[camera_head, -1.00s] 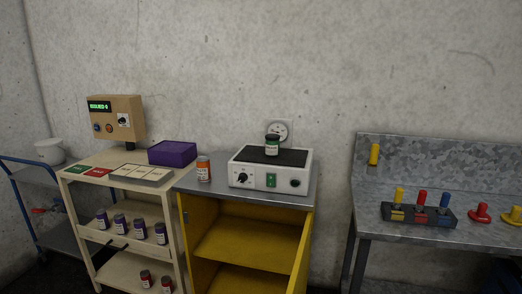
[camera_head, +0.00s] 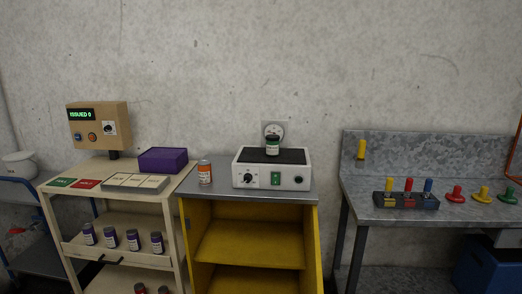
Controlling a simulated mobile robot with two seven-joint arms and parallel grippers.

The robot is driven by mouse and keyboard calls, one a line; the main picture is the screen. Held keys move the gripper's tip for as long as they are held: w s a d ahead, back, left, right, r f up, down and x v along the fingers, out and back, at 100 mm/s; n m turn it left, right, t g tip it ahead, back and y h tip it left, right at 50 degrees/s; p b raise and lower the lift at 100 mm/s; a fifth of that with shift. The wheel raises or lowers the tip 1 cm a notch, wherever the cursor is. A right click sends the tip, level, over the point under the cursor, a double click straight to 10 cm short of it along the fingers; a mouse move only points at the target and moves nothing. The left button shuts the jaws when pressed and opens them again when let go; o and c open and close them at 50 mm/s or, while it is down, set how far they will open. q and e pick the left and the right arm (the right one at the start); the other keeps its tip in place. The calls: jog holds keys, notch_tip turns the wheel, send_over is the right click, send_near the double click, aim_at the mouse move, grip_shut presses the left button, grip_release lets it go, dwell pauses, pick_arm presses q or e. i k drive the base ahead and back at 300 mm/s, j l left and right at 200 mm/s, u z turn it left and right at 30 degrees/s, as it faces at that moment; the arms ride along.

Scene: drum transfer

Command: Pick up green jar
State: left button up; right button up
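The green jar (camera_head: 272,146) is small and dark with a green and white label. It stands upright on the black top of a white device (camera_head: 243,179) with a knob and a green switch. The device sits on the grey top of a yellow cabinet (camera_head: 188,243). Neither of my grippers is in view.
An orange-red jar (camera_head: 205,172) stands left of the device. A wooden cart (camera_head: 108,166) at left carries a purple box (camera_head: 163,160), coloured cards and several purple-labelled jars (camera_head: 111,238). A metal bench (camera_head: 400,217) with coloured handles stands at right, across a gap.

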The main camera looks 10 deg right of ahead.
aim_at(272, 148)
jog(key=i+j, duration=0.1)
jog(key=j, duration=0.8)
jog(key=i+j, duration=0.75)
jog(key=i, duration=0.15)
